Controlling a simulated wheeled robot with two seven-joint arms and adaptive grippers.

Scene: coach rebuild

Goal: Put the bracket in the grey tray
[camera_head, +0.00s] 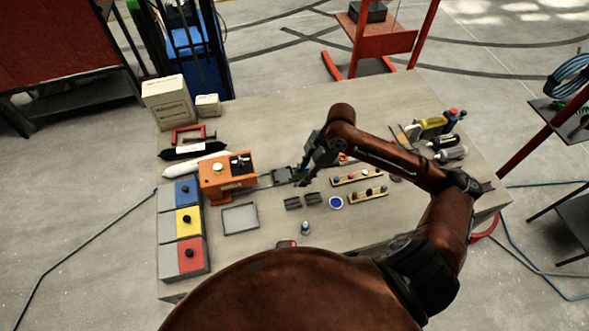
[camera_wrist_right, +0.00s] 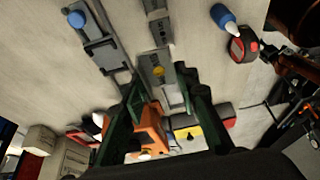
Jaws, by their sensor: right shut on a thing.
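The grey tray (camera_head: 257,217) lies flat and empty on the left half of the table. My right gripper (camera_head: 296,176) reaches over the table's middle, behind and to the right of the tray. It is shut on a grey piece with a yellow-orange round spot, which looks like the bracket (camera_wrist_right: 158,72). The piece also shows as a small grey block (camera_head: 281,174) beside the fingers in the head view. In the wrist view it sits between the green-black fingers of my gripper (camera_wrist_right: 162,92). I cannot tell whether it touches the table. My left gripper is out of view.
An orange machine (camera_head: 228,178) stands behind the tray. Dark blocks (camera_head: 292,203), a blue dish (camera_head: 336,203) and a small bottle (camera_head: 305,229) stand right of the tray.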

